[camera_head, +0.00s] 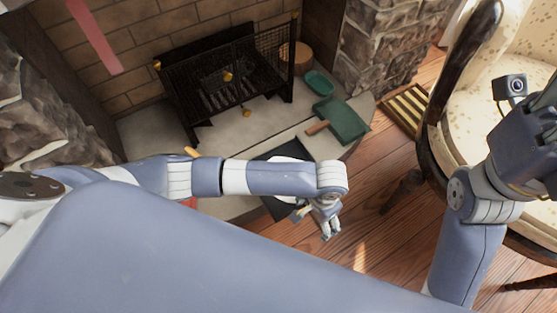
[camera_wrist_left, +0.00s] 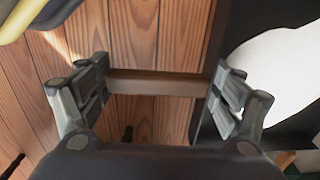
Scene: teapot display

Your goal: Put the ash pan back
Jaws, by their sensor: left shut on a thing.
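The ash pan (camera_head: 283,209) is a dark tray with pale ash or a white heap in it, near the rounded hearth's front edge, partly hidden under my left forearm. It fills the right side of the left wrist view (camera_wrist_left: 222,40). My left gripper (camera_head: 329,230) is at its right, floor-side end. In the left wrist view, the jaws (camera_wrist_left: 157,92) are spread wide and shut on the pan's brown bar-like handle (camera_wrist_left: 157,82). The black fire grate (camera_head: 225,80) stands behind on the hearth. My right gripper (camera_head: 540,125) is at the right; its fingers are unclear.
A green dustpan (camera_head: 345,119) and green bowl (camera_head: 318,82) lie on the hearth (camera_head: 150,135), right of the grate. A round wooden block (camera_head: 296,55) stands behind. A slatted brass floor vent (camera_head: 406,107) and cream armchair (camera_head: 480,95) are at the right. Wooden floor (camera_head: 375,225) lies clear in front.

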